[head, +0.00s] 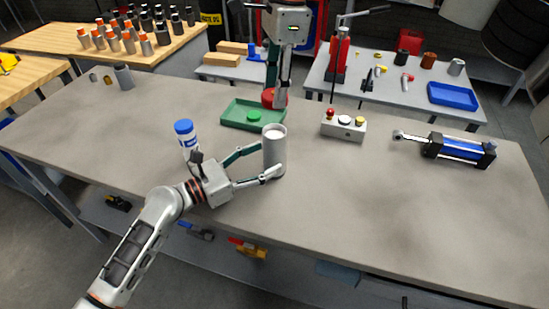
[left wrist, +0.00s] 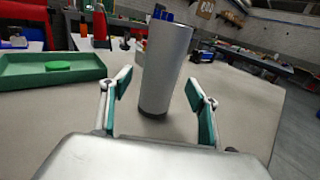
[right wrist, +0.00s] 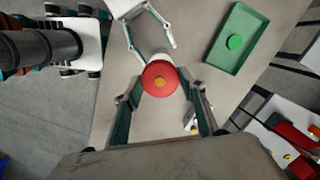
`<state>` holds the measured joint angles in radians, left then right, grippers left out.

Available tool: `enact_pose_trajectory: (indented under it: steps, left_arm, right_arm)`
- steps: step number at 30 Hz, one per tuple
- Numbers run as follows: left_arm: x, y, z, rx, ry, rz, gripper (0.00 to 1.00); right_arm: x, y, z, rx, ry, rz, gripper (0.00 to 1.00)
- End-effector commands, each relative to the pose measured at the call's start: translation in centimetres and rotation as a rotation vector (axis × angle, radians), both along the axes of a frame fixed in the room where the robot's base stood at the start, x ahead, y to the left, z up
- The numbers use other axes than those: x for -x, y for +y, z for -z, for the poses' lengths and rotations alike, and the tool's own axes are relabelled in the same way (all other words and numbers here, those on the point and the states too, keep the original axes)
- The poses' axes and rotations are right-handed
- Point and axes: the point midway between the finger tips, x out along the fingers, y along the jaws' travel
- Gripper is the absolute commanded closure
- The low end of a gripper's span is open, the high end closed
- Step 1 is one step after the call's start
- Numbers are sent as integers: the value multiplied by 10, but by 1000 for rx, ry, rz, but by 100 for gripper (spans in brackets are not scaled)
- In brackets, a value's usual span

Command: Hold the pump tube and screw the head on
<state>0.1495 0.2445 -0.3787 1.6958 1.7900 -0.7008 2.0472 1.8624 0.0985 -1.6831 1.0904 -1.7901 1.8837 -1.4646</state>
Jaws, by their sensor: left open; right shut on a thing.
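The pump tube (head: 274,155) is a grey open-topped cylinder standing upright on the bench. My left gripper (head: 262,162) is open, with one finger on each side of the tube. In the left wrist view the tube (left wrist: 165,65) stands between the fingertips (left wrist: 158,90), with gaps on both sides. My right gripper (head: 280,100) points down and is shut on the red head (head: 268,97). In the right wrist view the head (right wrist: 160,66) is a red disc with an orange centre between the fingers (right wrist: 162,88). It hides part of the tube, apparently below it.
A green tray (head: 233,122) with a green round piece (head: 254,117) lies behind the tube. A blue-and-white bottle (head: 187,136) stands left, close to my left gripper. A button box (head: 343,126) and a blue cylinder (head: 458,149) are to the right. The bench front right is clear.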

Motion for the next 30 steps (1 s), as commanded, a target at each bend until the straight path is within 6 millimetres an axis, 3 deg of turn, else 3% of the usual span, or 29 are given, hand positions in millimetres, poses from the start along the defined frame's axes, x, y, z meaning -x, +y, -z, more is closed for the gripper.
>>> enact_pose_trajectory:
  steps: [9, 20, 27, 30]
  left_arm:
    - [-18, -29, -1, 1, -1, 1, 40]
    - [-20, -31, 0, -1, 1, 1, 40]
    - [-20, -31, 0, 0, 0, 1, 99]
    - [-20, -31, 0, 0, 0, 1, 99]
  right_arm:
    - [0, 0, 0, 0, 0, 0, 83]
    - [0, 0, 0, 0, 0, 0, 83]
    - [0, 0, 0, 0, 0, 0, 83]
    - [0, 0, 1, 0, 0, 0, 83]
